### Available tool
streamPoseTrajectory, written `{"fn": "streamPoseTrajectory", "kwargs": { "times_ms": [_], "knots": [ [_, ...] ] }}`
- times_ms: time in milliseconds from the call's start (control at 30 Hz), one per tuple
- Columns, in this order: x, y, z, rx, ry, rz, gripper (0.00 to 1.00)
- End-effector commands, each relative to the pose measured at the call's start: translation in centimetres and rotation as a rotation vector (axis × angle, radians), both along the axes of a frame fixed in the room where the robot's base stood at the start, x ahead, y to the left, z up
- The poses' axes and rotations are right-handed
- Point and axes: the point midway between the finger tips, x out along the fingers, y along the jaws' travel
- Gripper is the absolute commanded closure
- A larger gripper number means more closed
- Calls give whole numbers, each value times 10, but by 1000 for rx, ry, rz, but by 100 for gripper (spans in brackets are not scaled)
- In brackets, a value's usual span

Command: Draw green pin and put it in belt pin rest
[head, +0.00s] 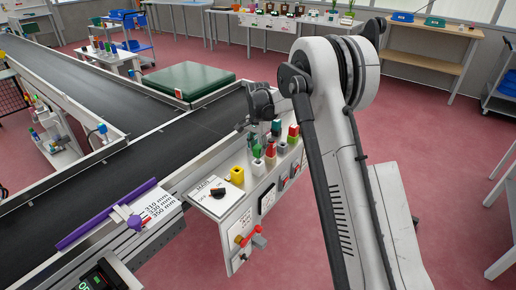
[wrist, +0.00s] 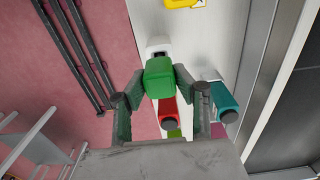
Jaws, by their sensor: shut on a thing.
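My gripper (wrist: 158,84) is shut on the green pin (wrist: 158,78), with one finger on each side of its block-like green head. A white socket (wrist: 158,46) with a dark opening shows just beyond the pin in the wrist view. I cannot tell whether the pin's lower end is still inside it. In the head view my gripper (head: 257,138) points down over the panel, and a green head (head: 257,151) shows just above a white socket (head: 258,167). I cannot make out which thing is the belt pin rest.
A red pin (wrist: 167,110) and a teal pin (wrist: 226,98) stand close to my fingers. A yellow piece (head: 237,175) and a black knob (head: 217,192) are on the panel. The dark conveyor belt (head: 130,160) runs alongside, with a purple bar (head: 105,215) at its edge.

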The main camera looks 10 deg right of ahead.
Motion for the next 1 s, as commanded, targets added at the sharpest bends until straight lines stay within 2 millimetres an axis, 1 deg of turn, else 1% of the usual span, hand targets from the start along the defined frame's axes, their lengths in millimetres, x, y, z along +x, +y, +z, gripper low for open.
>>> {"fn": "streamPoseTrajectory", "kwargs": {
  "times_ms": [1000],
  "knots": [
    [0, 0, -27, 0, 0, 0, 100]
  ]
}}
